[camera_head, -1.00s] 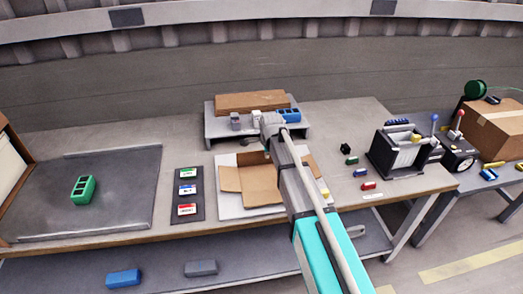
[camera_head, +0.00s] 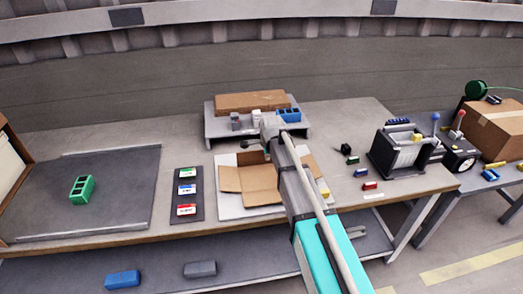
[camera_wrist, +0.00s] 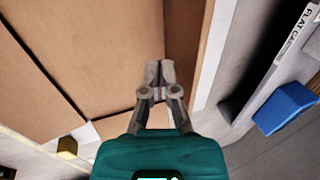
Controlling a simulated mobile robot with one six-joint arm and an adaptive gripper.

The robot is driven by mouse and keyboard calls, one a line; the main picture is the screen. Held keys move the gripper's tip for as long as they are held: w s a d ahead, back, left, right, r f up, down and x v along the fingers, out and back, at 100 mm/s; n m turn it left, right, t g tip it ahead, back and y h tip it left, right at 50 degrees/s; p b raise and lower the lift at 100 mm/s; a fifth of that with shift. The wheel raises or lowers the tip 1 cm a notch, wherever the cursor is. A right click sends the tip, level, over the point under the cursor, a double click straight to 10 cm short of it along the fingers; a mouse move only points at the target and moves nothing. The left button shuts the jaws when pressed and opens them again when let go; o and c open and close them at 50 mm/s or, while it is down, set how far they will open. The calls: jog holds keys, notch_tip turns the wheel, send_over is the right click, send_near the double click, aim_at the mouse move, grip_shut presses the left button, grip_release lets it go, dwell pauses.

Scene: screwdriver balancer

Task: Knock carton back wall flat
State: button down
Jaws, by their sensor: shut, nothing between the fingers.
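The cardboard carton (camera_head: 262,184) lies partly unfolded on a white sheet (camera_head: 228,208) on the bench, with its left flap spread out. My arm crosses in front of its right part in the head view, and its back wall is largely hidden there. In the wrist view, large flat cardboard panels (camera_wrist: 95,50) fill the left and a narrower, darker cardboard panel (camera_wrist: 183,42) stands at the right. My gripper (camera_wrist: 154,64) is shut and empty, its tips over or against the cardboard near this darker panel. I cannot tell whether they touch it.
A raised shelf (camera_head: 216,131) behind the carton holds a flat cardboard stack (camera_head: 252,102) and a blue bin (camera_head: 289,114). A blue block (camera_wrist: 285,108) is close right in the wrist view. A label board (camera_head: 187,208) lies left; small coloured blocks and a black device (camera_head: 404,150) stand right.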

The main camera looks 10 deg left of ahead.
jog(key=shift+w+a+f+b, duration=0.15)
jog(key=shift+w+a, duration=0.05)
jog(key=shift+w, duration=0.45)
jog(key=shift+w+a+f+b, duration=0.1)
jog(key=shift+w+a, duration=0.05)
jog(key=shift+w, duration=0.5)
jog(key=shift+w+a+f+b, duration=0.15)
jog(key=shift+w+a, duration=0.05)
jog(key=shift+w, duration=0.45)
jog(key=shift+s, duration=0.15)
jog(key=shift+s+d, duration=0.2)
jog(key=shift+s, duration=0.3)
jog(key=shift+r, duration=0.15)
notch_tip(320, 180, up, 7)
jog(key=p, duration=0.7)
jog(key=shift+s, duration=0.1)
dwell(1.0)
